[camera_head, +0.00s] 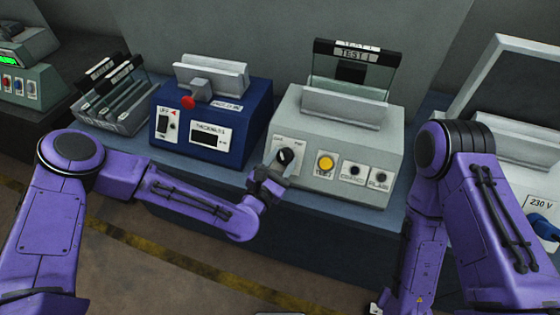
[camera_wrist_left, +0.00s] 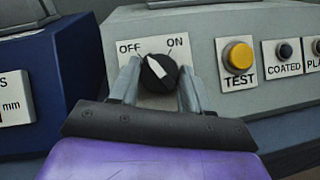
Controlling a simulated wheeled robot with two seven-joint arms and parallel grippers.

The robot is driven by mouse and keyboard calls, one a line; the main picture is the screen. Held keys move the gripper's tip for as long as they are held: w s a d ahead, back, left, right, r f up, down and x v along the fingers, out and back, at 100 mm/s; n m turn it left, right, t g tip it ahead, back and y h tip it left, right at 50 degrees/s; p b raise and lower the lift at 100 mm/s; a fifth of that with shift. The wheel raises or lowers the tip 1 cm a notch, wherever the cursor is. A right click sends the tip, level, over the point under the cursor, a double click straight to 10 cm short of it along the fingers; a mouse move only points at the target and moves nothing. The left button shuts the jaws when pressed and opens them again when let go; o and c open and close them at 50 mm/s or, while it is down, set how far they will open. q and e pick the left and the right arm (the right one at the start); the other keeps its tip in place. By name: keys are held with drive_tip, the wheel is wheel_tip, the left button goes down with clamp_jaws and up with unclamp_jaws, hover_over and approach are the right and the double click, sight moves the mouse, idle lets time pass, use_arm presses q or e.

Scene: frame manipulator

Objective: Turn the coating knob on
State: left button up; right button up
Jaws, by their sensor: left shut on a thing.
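The coating knob (camera_head: 286,156) is a black round dial on the front of the grey test device (camera_head: 240,176). In the left wrist view the knob (camera_wrist_left: 158,72) sits below the OFF and ON labels, and its white pointer tilts up and left, toward OFF. My left gripper (camera_head: 279,163) is at the knob; in the left wrist view its two fingers (camera_wrist_left: 160,85) stand on either side of it, shut on it. My right arm comes in at the right; only a bit of its end shows at the bottom edge, so its jaw state is hidden.
Right of the knob are a yellow TEST button (camera_head: 325,164) and two dark indicators labelled COATED and PLAIN. A blue thickness device (camera_head: 258,108) with a red button stands to the left. A rack of frames (camera_head: 112,100) is farther left. A 230 V unit (camera_head: 541,205) is at the right.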

use_arm(q)
drive_tip(key=m+h, duration=0.1)
drive_tip(key=m, duration=0.1)
drive_tip(key=m+g+h+b, duration=0.1)
drive_tip(key=m, duration=0.1)
drive_tip(key=shift+w+a+g, duration=0.2)
drive_tip(key=shift+g, duration=0.1)
drive_tip(key=m+g, duration=0.1)
drive_tip(key=m, duration=0.1)
drive_tip(key=m+g+h, duration=0.1)
drive_tip(key=shift+a+r+m, duration=0.1)
drive_tip(key=shift+r+m, duration=0.1)
drive_tip(key=shift+m, duration=0.2)
drive_tip(key=m+g, duration=0.1)
drive_tip(key=m, duration=0.1)
drive_tip(key=m+g, duration=0.1)
drive_tip(key=m, duration=0.1)
drive_tip(key=shift+w+r+g+h, duration=0.15)
drive_tip(key=shift+g+h, duration=0.15)
drive_tip(key=shift+h, duration=0.1)
drive_tip(key=shift+w+r+m+g+p, duration=0.15)
drive_tip(key=shift+m+g+p, duration=0.4)
drive_tip(key=shift+m+g, duration=0.95)
drive_tip(key=shift+m+t, duration=0.3)
drive_tip(key=shift+m, duration=0.3)
drive_tip(key=o, duration=1.1)
drive_tip(key=shift+a, duration=0.1)
drive_tip(key=shift+c, duration=0.2)
